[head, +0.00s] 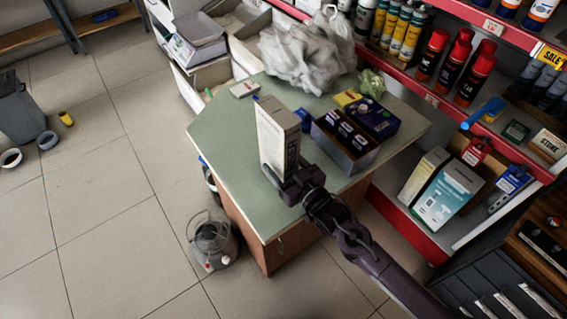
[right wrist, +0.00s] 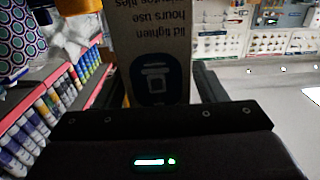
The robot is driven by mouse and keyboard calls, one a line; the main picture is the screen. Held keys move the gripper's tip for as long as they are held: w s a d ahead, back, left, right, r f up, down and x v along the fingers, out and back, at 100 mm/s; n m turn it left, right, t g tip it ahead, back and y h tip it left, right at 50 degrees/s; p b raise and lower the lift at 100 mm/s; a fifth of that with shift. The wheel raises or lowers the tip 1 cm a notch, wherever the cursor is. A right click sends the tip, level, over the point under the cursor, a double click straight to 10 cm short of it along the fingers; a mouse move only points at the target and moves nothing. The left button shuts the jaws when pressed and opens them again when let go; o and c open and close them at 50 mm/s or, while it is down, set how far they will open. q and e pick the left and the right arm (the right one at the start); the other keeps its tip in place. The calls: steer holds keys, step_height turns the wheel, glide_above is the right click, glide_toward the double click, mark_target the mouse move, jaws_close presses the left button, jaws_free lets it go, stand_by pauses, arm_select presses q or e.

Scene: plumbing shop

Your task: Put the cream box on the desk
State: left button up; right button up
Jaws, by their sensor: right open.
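The cream box (head: 278,132) stands upright on the green-topped desk (head: 222,135), near its front part. My right gripper (head: 285,178) is low at the box, with its open fingers on either side of it. In the right wrist view the box (right wrist: 155,45) shows its printed brown-grey face with a dark round emblem between the fingers of the right gripper (right wrist: 160,92). The box's lower end is partly hidden by the gripper. My left gripper is not in view.
An open box of dark items (head: 345,143) and a dark blue box (head: 373,118) stand right of the cream box. A crumpled plastic bag (head: 308,52) lies at the back. Red-edged shelves (head: 425,97) flank the desk. The desk's left part is clear.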

steer(key=b+v, duration=0.1)
steer(key=v, duration=0.9)
steer(key=shift+s+d, duration=0.2)
steer(key=shift+s, duration=0.1)
steer(key=shift+s+d, duration=0.4)
steer(key=shift+s, duration=0.15)
steer(key=shift+w+r, duration=0.1)
steer(key=shift+w, duration=0.05)
